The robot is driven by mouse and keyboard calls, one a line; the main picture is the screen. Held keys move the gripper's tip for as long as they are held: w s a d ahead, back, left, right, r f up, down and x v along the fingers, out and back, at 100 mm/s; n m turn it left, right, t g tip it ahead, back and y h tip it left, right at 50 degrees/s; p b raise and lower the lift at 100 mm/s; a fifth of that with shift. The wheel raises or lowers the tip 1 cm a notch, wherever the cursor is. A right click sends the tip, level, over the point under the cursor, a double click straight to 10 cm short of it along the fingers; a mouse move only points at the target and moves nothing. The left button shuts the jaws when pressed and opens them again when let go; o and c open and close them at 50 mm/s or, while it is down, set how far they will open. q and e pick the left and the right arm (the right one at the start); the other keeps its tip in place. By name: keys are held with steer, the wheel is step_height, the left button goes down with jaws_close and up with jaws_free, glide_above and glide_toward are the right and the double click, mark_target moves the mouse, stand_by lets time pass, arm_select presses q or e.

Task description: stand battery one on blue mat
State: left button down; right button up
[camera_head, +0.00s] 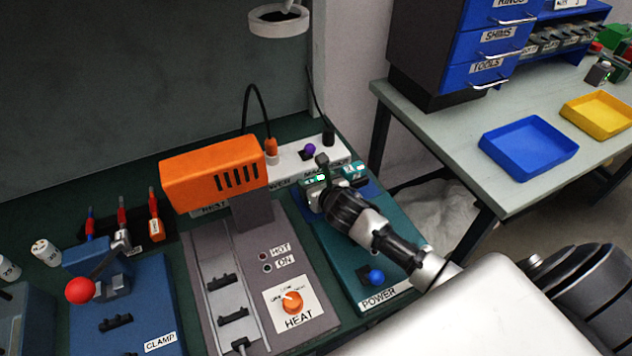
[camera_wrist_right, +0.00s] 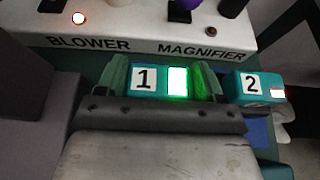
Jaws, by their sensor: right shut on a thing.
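Battery one (camera_wrist_right: 146,80), a teal block with a white "1" label and a lit green panel, sits between the two fingers of my right gripper (camera_wrist_right: 163,84), which is shut on it. In the head view the right gripper (camera_head: 324,178) is at the far end of the teal power board, and the battery's green light shows there. Battery two (camera_head: 353,170) is just right of it; its "2" label shows in the wrist view (camera_wrist_right: 252,84). The blue mat (camera_head: 370,188) is largely hidden under the gripper. I cannot tell whether battery one touches it. My left gripper is not in view.
A white strip (camera_wrist_right: 130,38) labelled "BLOWER" and "MAGNIFIER" runs close behind the batteries. The orange heater (camera_head: 213,172) stands left of the gripper. The power board (camera_head: 400,250) has a blue knob near its front. A blue tray (camera_head: 528,147) is on the right table.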

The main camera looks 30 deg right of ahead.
steer(key=o, duration=1.1)
steer(key=shift+f, duration=0.1)
steer(key=shift+s+r, duration=0.2)
steer(key=v, duration=1.1)
steer(key=shift+s+r, duration=0.1)
steer(key=shift+s, duration=0.2)
